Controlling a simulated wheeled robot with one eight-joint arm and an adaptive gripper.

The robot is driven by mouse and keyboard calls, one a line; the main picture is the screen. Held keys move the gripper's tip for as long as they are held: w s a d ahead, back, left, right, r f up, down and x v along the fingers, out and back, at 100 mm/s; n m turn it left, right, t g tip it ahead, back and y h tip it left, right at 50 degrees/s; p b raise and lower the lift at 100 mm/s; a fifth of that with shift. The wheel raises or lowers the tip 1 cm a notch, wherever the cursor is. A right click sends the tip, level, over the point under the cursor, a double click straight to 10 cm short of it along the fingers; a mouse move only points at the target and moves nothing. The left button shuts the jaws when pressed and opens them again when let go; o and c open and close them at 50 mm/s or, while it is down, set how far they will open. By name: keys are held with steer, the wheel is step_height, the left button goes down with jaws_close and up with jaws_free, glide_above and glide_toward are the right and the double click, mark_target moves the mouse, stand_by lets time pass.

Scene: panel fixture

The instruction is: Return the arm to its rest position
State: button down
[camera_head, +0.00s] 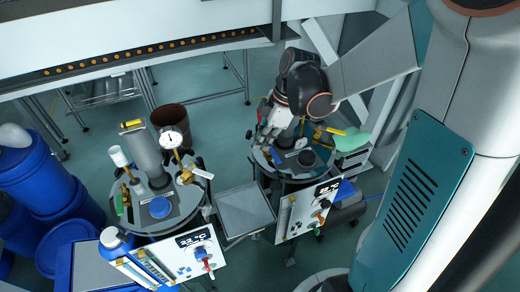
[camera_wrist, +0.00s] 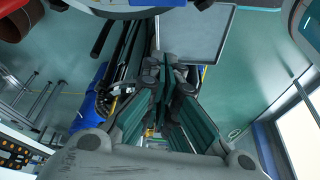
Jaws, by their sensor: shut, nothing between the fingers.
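My gripper (camera_head: 266,136) shows in the head view over the right round vessel top (camera_head: 262,162), pointing down and left from my wrist. Its fingers overlap the fittings there, and I cannot tell from this view how much gap there is. In the wrist view my gripper (camera_wrist: 165,72) fills the middle, its dark jointed fingers brought together and holding nothing. A grey square tray or plate (camera_wrist: 196,32) shows beyond the fingertips. My arm comes in from the right side of the head view.
The right panel (camera_head: 308,209) with a display and red handle stands just in front of the right vessel. The left vessel (camera_head: 150,222) carries a gauge (camera_head: 171,137) and valves. Blue drums (camera_head: 45,180) stand at far left. A conveyor (camera_head: 150,52) runs along the back.

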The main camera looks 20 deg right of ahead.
steer(key=v, duration=0.3)
steer(key=shift+w+r+p, duration=0.1)
steer(key=shift+r+p, duration=0.05)
steer(key=shift+p, duration=0.2)
steer(key=s+a+r+m+t+h, duration=0.1)
steer(key=s+a+r+m+t, duration=0.1)
steer(key=s+m, duration=0.4)
steer(key=s+a+r+m+t+h, duration=0.1)
steer(key=s+r+m+t, duration=0.3)
steer(key=m, duration=0.5)
steer(key=s+r+h, duration=0.1)
steer(key=s+r, duration=0.1)
steer(key=s, duration=0.1)
steer(key=shift+a+r+h+b, duration=0.3)
steer(key=shift+a+r+b, duration=0.05)
